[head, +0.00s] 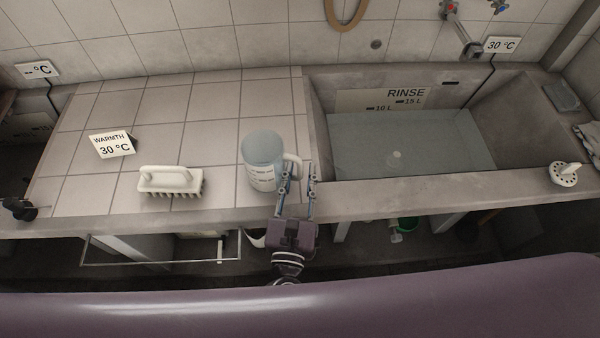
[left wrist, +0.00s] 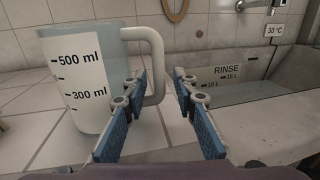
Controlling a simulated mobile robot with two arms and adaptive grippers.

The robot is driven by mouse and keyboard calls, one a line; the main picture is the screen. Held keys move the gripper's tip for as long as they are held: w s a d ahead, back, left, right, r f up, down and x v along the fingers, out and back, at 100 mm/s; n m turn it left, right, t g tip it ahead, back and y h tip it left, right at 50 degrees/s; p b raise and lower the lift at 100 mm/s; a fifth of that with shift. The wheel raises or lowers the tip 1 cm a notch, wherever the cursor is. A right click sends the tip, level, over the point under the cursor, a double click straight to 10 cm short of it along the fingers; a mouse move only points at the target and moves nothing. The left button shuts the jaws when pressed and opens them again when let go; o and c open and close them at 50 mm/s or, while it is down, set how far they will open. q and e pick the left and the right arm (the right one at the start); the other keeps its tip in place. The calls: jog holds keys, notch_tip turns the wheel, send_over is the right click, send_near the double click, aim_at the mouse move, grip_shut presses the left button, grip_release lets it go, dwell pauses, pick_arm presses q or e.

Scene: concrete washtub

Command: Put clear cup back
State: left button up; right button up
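The clear cup (head: 262,160) is a bluish, see-through measuring cup with a white scale label and a white handle. It stands upright on the tiled counter near its front edge, left of the sink. In the left wrist view the cup (left wrist: 88,85) fills the left side, its handle on the right. My left gripper (head: 298,168) is open at the cup's handle side. In the left wrist view its fingertips (left wrist: 159,78) are spread, with the handle's outer bar showing between them. I cannot tell whether a finger touches it. My right gripper is not in view.
A white brush (head: 170,182) and a "WARMTH 30 °C" sign (head: 112,145) are on the counter (head: 212,140) to the left. The rinse sink (head: 410,187) holds water, right of the cup. Tiles behind the cup are clear.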

pick_arm(q)
jog(key=shift+r, duration=0.15)
jog(key=s+a+b, duration=0.2)
jog(key=s, duration=0.9)
jog(key=shift+s+a+b, duration=0.15)
jog(key=shift+s+b, duration=0.15)
jog(key=shift+s, duration=0.1)
